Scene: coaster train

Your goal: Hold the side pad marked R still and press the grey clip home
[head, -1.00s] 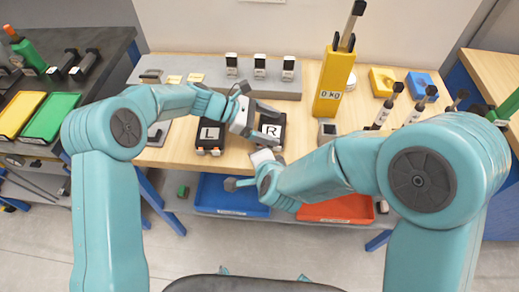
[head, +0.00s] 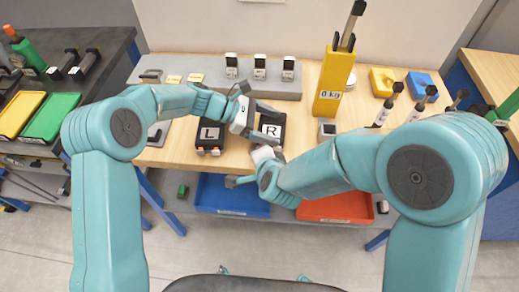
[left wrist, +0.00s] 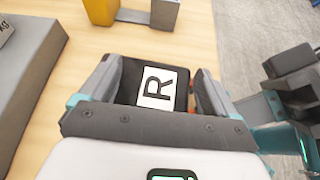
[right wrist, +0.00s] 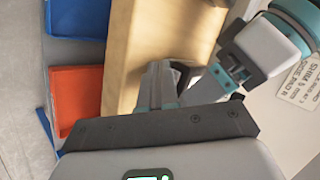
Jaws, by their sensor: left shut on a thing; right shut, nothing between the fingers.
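The side pad marked R (head: 271,130) is a dark block with a white label on the wooden bench. It also shows in the left wrist view (left wrist: 157,88). My left gripper (head: 268,121) is shut on this pad, one finger on either side, as the left wrist view shows (left wrist: 160,78). My right gripper (head: 276,153) is at the pad's near edge. Its fingers are shut and empty in the right wrist view (right wrist: 157,85), close to a dark part by the bench edge. I cannot make out the grey clip; my right gripper covers the pad's near end.
A pad marked L (head: 210,134) lies just left. A grey rack (head: 290,86) with small white-topped blocks stands behind. A yellow holder (head: 332,88) stands to the right. Blue (head: 232,190) and red (head: 338,207) bins sit below the front edge.

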